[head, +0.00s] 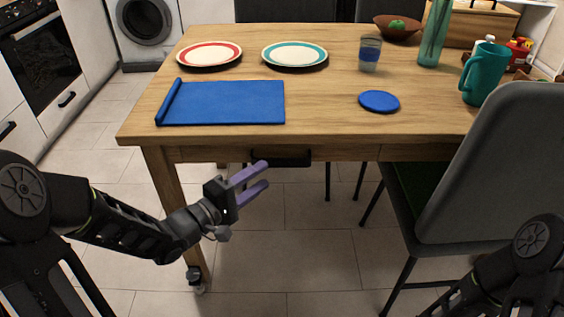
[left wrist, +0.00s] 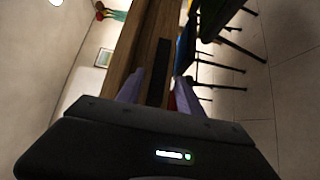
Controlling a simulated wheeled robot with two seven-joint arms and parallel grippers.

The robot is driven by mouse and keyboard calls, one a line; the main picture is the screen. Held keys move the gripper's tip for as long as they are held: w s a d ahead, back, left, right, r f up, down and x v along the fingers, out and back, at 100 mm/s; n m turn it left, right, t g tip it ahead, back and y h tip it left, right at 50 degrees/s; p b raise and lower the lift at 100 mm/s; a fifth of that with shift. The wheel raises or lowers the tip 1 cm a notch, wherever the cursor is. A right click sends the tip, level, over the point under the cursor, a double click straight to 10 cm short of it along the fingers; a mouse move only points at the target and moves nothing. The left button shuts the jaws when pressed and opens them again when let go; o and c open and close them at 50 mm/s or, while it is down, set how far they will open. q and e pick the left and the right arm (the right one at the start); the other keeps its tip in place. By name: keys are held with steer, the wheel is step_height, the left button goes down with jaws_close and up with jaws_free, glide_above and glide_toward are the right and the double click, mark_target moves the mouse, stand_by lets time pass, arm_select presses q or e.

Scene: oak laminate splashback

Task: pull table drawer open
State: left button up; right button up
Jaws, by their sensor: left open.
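The wooden table (head: 330,88) stands ahead of me. Its drawer (head: 215,154) is in the front apron under the tabletop and looks flush with it. A black handle (head: 281,159) sits on the drawer front. My left gripper (head: 262,177) has purple fingers, spread open and empty, just left of and below the handle. In the left wrist view the purple fingers (left wrist: 158,90) stand either side of the dark handle (left wrist: 156,72); I cannot tell whether they touch it. Of my right arm only dark links show at the lower right; its gripper is out of view.
A grey chair (head: 500,170) stands close against the table's right front. On the tabletop are a blue mat (head: 225,102), two plates, a blue coaster (head: 379,101), a glass (head: 370,54) and a teal mug (head: 484,75). The floor before the drawer is free.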

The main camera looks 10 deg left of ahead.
mark_target(279, 164)
arm_select(q)
steer(key=shift+w+d, duration=0.1)
steer(key=b+x, duration=0.2)
steer(key=x, duration=0.4)
steer(key=shift+w+f, duration=0.15)
steer(key=shift+w+d, duration=0.35)
steer(key=shift+w, duration=0.15)
jaws_close()
stand_by(0.9)
